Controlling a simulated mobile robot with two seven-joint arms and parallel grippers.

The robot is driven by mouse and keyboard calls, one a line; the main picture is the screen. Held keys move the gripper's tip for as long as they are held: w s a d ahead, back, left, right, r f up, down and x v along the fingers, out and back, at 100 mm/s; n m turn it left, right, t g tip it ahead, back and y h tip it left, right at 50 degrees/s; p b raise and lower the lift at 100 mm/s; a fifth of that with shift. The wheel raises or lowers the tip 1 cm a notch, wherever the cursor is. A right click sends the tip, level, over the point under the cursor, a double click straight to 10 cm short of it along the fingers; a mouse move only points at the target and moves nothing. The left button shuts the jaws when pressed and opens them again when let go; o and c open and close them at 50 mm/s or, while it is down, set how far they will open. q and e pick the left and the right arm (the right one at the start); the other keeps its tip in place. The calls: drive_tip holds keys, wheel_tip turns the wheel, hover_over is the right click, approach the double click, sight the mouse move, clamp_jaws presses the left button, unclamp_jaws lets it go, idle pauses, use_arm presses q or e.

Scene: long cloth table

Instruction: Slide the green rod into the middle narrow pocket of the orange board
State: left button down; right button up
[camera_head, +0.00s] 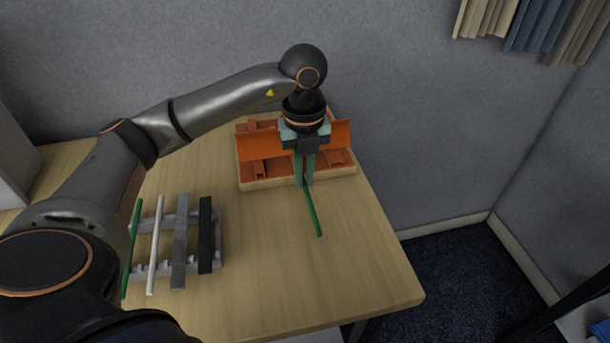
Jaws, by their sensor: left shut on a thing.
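The orange board (267,141) stands in a pale wooden base near the back of the table. My left gripper (305,183) points down in front of the board and hides its middle part. It is shut on a green rod (313,212). The rod reaches from the fingertips toward the table's front and slightly right. Its far end is hidden by the gripper, so I cannot tell whether it touches a pocket. My right gripper is not in view.
A grey rack (218,238) at the table's left holds another green rod (132,248), a white rod (155,245), a grey bar (180,240) and a black bar (205,235). The wooden table (280,275) is clear at the front and right.

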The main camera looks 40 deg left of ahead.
use_arm(q)
drive_tip(key=shift+w+a, duration=1.1)
drive_tip(key=shift+a, duration=0.2)
drive_tip(key=c, duration=0.9)
unclamp_jaws()
drive_tip(key=shift+o, duration=0.2)
drive_tip(key=shift+a, duration=0.1)
drive_tip(key=shift+r, duration=0.15)
wheel_tip(320, 180, up, 12)
drive_tip(key=p, duration=0.3)
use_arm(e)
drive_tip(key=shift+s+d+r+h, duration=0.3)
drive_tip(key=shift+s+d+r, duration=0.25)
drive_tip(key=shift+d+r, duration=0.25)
use_arm(q)
drive_tip(key=shift+r, duration=0.1)
